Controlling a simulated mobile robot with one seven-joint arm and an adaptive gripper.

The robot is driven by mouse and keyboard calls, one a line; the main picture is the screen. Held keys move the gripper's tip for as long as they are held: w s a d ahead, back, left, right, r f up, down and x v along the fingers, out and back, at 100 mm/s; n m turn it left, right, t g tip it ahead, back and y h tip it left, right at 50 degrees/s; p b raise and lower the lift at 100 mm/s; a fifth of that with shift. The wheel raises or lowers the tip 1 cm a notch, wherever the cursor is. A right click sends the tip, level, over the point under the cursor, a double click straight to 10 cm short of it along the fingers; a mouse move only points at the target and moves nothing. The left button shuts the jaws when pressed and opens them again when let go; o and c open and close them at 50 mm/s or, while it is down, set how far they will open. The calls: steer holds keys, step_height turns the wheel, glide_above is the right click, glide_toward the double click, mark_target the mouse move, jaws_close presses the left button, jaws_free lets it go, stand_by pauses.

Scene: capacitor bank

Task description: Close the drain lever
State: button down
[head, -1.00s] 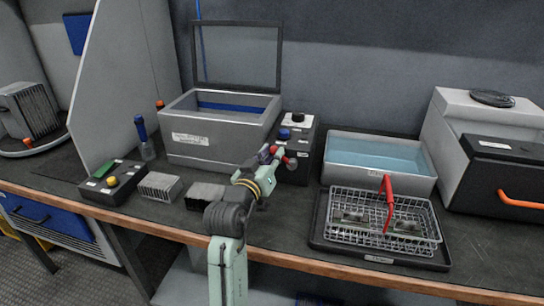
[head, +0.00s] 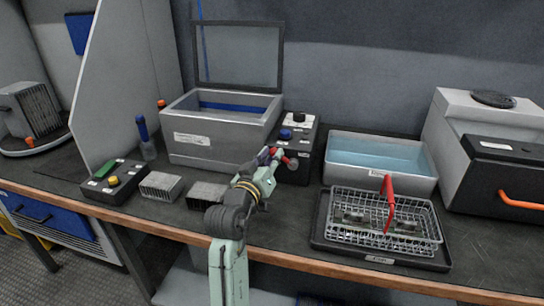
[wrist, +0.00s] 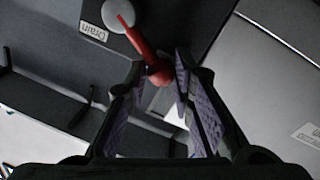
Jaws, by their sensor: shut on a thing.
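The drain lever (wrist: 140,45) is red with a round knob and runs from a grey pivot next to a "Drain" label (wrist: 94,30) in the wrist view. My gripper (wrist: 163,76) is shut on its knob end, with a purple-padded finger on each side. In the head view the red lever (head: 290,162) shows at the front of the black control box (head: 303,145), and my gripper (head: 268,158) reaches it from the left. The fingers partly hide the lever there.
The grey tank (head: 215,140) with its raised lid stands left of the control box. A water-filled basin (head: 345,183) and a wire basket (head: 340,237) with a red handle are to the right. Metal finned blocks (head: 160,186) and a button box (head: 112,190) lie front left.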

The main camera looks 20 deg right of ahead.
steer(key=shift+d+f+n+p, duration=0.1)
steer(key=shift+f+n+p, duration=0.05)
steer(key=shift+f+n, duration=0.6)
steer(key=shift+f+n+p, duration=0.15)
steer(key=shift+f+n, duration=0.25)
steer(key=shift+n, duration=0.55)
steer(key=shift+f+n+p, duration=0.3)
steer(key=shift+f+n, duration=0.25)
steer(key=shift+n, duration=0.55)
stand_by(0.8)
stand_by(0.8)
steer(key=c, duration=1.6)
jaws_free()
steer(key=o, duration=0.4)
steer(key=shift+w+a+r+t, duration=0.15)
steer(key=shift+a+r+t, duration=0.05)
steer(key=shift+t, duration=0.1)
steer(key=shift+a, duration=0.15)
